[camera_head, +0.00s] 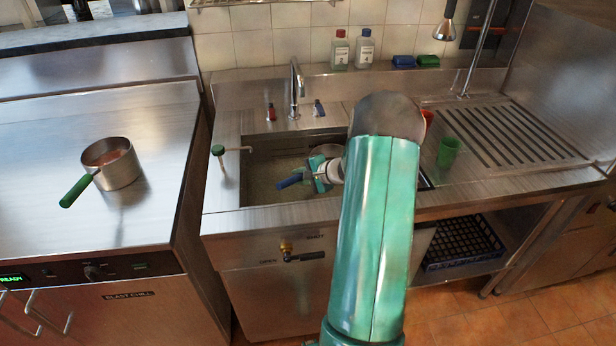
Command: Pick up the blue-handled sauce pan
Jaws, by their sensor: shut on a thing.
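My arm reaches into the sink basin (262,165) at the centre. My gripper (312,177) is over the basin, shut on the blue handle (289,182) of a pan. The rest of the blue-handled sauce pan is hidden by my gripper and arm. I cannot tell whether the pan touches the basin floor.
A green-handled pan (121,172) with reddish content stands on the left steel counter. A faucet (295,90) rises behind the basin. Bottles and sponges line the back ledge.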

